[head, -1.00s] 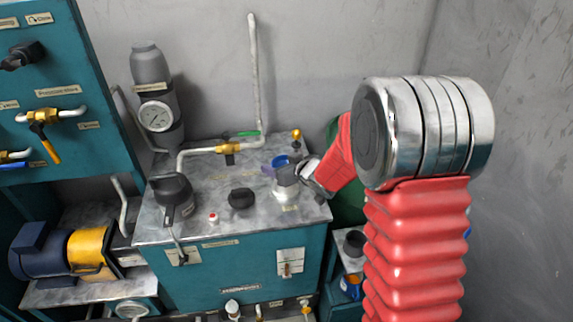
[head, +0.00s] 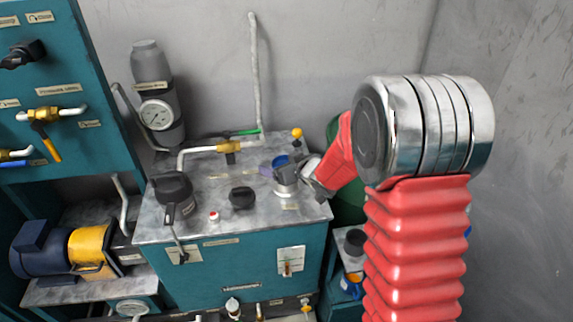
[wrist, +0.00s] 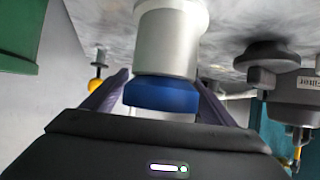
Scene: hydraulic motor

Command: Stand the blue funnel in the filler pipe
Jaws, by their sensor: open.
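The blue funnel (head: 281,160) is upright at the top of the filler pipe (head: 287,190), on the right part of the tank top. In the wrist view, which is upside down, the blue funnel (wrist: 162,94) shows as a wide blue rim against the end of the pale grey filler pipe (wrist: 167,42). My gripper (head: 282,172) is at the funnel from the right. In the wrist view my gripper (wrist: 160,98) has one finger on each side of the funnel, with a visible gap on the left. How deep the funnel sits is hidden.
On the tank top (head: 225,185) stand a black cap (head: 241,197), a dark motor-like unit (head: 172,195) and a small red-topped button (head: 213,216). A pipe with a brass valve (head: 228,147) runs behind. A yellow-knobbed part (head: 296,133) stands close behind the funnel.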

